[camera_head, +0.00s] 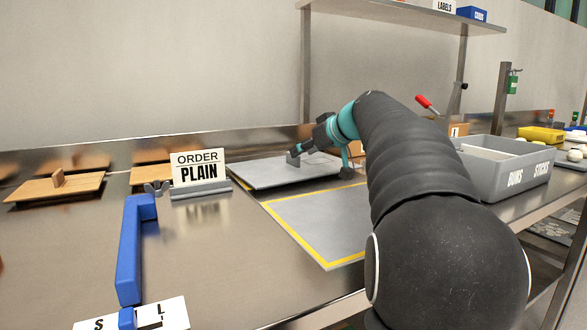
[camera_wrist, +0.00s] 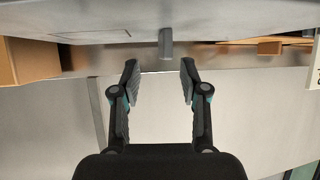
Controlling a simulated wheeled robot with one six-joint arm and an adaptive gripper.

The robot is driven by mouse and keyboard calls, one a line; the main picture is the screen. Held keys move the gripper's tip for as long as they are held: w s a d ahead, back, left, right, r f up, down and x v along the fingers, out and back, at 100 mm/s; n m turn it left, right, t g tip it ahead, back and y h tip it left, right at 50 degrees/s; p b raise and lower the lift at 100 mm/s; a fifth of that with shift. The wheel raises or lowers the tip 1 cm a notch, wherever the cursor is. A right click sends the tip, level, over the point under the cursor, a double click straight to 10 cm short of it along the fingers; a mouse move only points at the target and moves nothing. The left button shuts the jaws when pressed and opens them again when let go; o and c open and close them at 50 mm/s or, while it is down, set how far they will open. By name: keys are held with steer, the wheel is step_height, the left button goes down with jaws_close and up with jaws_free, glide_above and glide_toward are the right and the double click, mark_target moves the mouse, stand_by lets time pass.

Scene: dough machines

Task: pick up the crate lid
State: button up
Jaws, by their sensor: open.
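The crate lid (camera_head: 275,175) is a flat grey panel lying on the steel table, behind the yellow-bordered area, in the head view. My gripper (camera_head: 303,150) is above the lid at its upright grey handle (camera_head: 293,158). In the wrist view the lid (camera_wrist: 90,20) fills the top edge, and its handle (camera_wrist: 166,44) stands out from it. My gripper (camera_wrist: 159,80) is open there, its two fingers apart with nothing between them. The handle is just beyond the fingertips, roughly centred between them and apart from both.
An "ORDER PLAIN" sign (camera_head: 199,170) stands left of the lid. A blue handle (camera_head: 130,250) and wooden lids (camera_head: 58,187) are further left. A grey "BUNS STICKS" crate (camera_head: 505,170) is at the right. The yellow-bordered mat (camera_head: 320,222) is bare where visible.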

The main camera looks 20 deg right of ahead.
mark_target(293, 162)
steer(key=x, duration=0.5)
steer(key=shift+a+r, duration=0.1)
steer(key=shift+a, duration=0.15)
jaws_close()
